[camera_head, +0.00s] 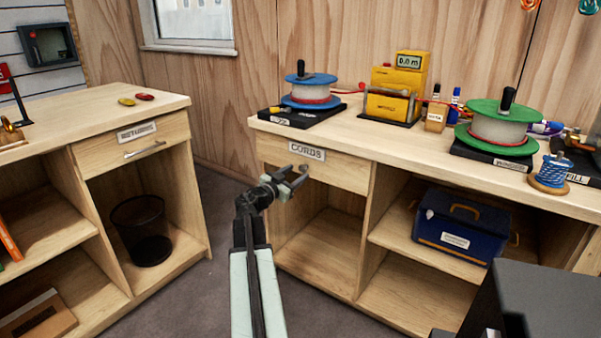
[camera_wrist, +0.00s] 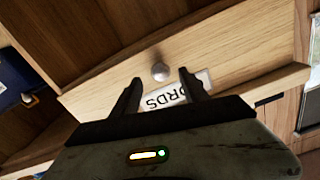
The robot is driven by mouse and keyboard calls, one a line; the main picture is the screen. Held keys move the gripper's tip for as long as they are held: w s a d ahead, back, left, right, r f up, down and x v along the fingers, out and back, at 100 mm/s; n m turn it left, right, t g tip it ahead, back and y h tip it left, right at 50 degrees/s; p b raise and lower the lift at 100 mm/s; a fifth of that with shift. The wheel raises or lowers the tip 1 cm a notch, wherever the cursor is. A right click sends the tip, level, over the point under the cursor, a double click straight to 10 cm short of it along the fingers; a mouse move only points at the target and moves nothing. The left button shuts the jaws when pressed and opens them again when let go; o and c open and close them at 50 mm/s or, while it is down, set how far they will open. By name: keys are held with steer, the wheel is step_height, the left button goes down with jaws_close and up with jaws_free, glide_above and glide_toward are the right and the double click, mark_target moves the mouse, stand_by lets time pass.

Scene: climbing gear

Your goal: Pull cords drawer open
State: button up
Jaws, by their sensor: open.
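The cords drawer (camera_head: 335,171) is a light wood front under the right-hand counter, with a white "CORDS" label (camera_head: 307,151) near its top left. The drawer front looks flush with the cabinet. My gripper (camera_head: 298,176) is in front of the drawer, just below the label, and hides part of the front in the head view. In the wrist view the open fingers (camera_wrist: 161,88) point at the drawer front, with a round metal knob (camera_wrist: 160,71) just beyond and between their tips. The label (camera_wrist: 178,93) lies partly behind the right finger. I see no contact with the knob.
A returns drawer (camera_head: 140,141) with a bar handle is in the left counter. Spools stand on the right counter (camera_head: 375,135), including a blue one (camera_head: 311,78) and a green one (camera_head: 498,112). A blue case (camera_head: 461,226) sits on a shelf. Floor between the counters is clear.

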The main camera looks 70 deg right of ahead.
steer(key=x, duration=0.2)
steer(key=shift+s+d, duration=0.1)
steer(key=shift+d, duration=0.25)
jaws_close()
steer(key=shift+s, duration=0.15)
stand_by(0.8)
